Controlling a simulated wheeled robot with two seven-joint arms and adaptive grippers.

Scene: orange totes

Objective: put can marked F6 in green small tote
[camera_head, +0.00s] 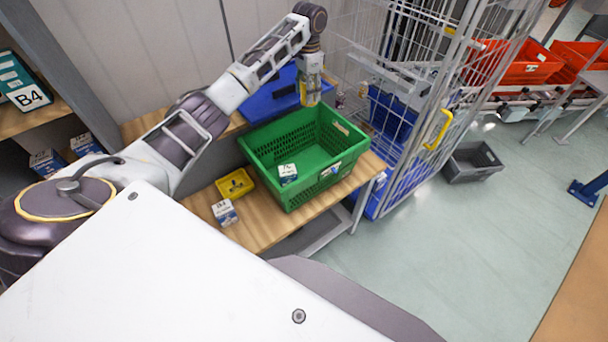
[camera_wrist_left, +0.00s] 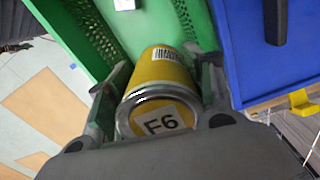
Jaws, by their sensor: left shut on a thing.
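The can marked F6 (camera_wrist_left: 160,85) is yellow with a silver rim and a white label. In the left wrist view it sits between the two fingers of my left gripper (camera_wrist_left: 160,95), which is shut on it. In the head view my left gripper (camera_head: 311,82) hangs over the back edge of the green tote, and the can (camera_head: 309,97) shows yellow at its tip. The green small tote (camera_head: 325,178) stands on a wooden table. A small white and blue box (camera_head: 287,173) shows at the tote's front left side. My right gripper is not in view.
A blue tote (camera_head: 262,104) stands behind the green one. A small yellow bin (camera_head: 235,183) and a white and blue box (camera_head: 224,212) are on the table (camera_head: 262,228) to the left. A wire cage (camera_head: 425,110) stands close on the right. A grey crate (camera_head: 472,162) is on the floor.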

